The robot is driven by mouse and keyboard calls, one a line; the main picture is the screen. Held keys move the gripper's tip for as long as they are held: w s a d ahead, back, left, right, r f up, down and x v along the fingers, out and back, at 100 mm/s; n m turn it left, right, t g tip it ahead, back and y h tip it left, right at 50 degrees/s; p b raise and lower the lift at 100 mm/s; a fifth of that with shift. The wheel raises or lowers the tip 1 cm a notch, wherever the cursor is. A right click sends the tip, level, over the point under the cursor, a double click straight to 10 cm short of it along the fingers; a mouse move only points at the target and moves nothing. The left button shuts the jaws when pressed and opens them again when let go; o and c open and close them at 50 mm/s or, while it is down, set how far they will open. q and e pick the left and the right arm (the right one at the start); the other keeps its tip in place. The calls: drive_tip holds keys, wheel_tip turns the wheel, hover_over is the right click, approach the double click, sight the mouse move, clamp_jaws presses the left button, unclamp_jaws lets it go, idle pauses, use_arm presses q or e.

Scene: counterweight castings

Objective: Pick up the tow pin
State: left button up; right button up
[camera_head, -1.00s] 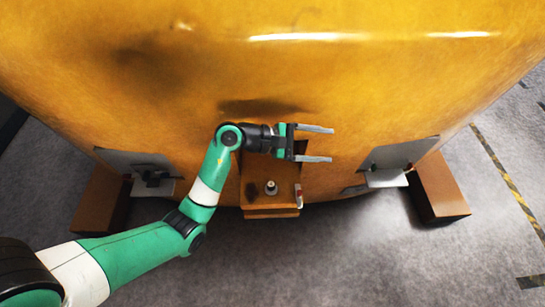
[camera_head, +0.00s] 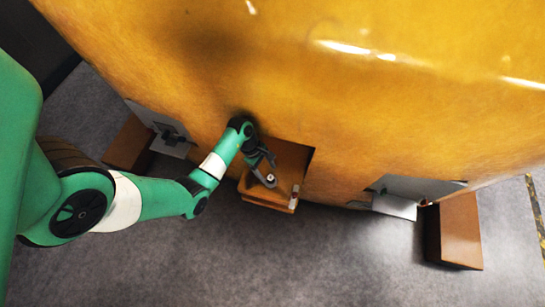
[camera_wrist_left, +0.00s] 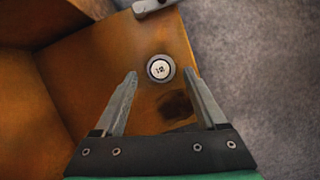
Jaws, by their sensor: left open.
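The tow pin (camera_head: 270,177) shows as a small round pale head on the brown bracket that juts from the yellow casting. In the left wrist view the pin (camera_wrist_left: 160,68) is seen from above, with a dark ring and a small mark on its top. My left gripper (camera_wrist_left: 160,76) is open, its two fingertips on either side of the pin's near edge in that view, with visible gaps. In the head view the left gripper (camera_head: 269,170) is over the bracket beside the pin. The pin's shaft is hidden. My right gripper is not in view.
The brown bracket (camera_head: 266,202) carries a small white and red item (camera_head: 293,198) near its right edge. The yellow casting (camera_head: 400,110) rises behind it. Grey plates (camera_head: 395,205) and brown blocks (camera_head: 460,232) stand either side. The grey floor in front is clear.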

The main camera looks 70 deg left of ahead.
sight(271, 177)
use_arm(q)
drive_tip(key=b+x, duration=0.2)
drive_tip(key=x, duration=0.2)
drive_tip(key=shift+s+a+f, duration=0.15)
drive_tip(key=shift+s+f, duration=0.05)
drive_tip(key=shift+f, duration=0.05)
drive_tip(key=shift+w+f+b, duration=0.15)
drive_tip(key=shift+f+b, duration=0.15)
drive_tip(key=shift+f, duration=0.1)
clamp_jaws()
drive_tip(key=shift+w+r, duration=0.1)
drive_tip(key=shift+r, duration=0.05)
idle(0.7)
